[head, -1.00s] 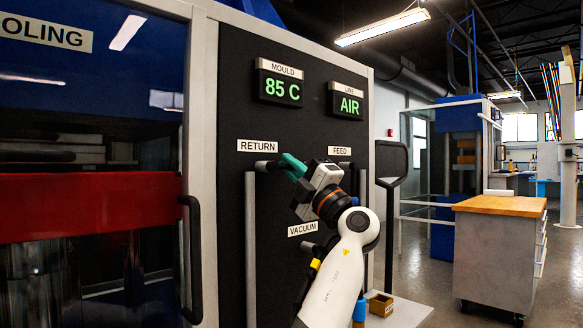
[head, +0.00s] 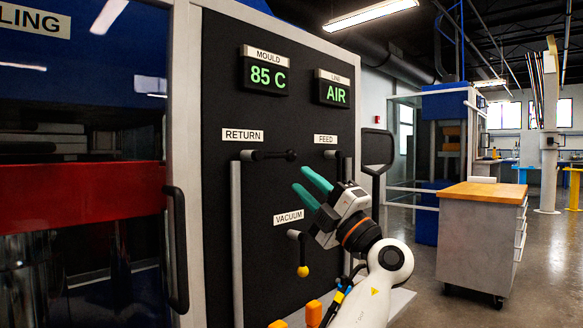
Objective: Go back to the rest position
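The FEED valve (head: 335,154) sits to the right, above the gripper. The VACUUM valve lever (head: 303,271) hangs down with a yellow knob, below left of the gripper.
The MOULD display (head: 267,78) reads 85 C and the LINE display (head: 332,92) reads AIR. A press with a red beam (head: 80,195) stands left. A wood-topped cabinet (head: 480,240) is at right, with open floor around it. Small orange blocks (head: 314,313) show at the bottom.

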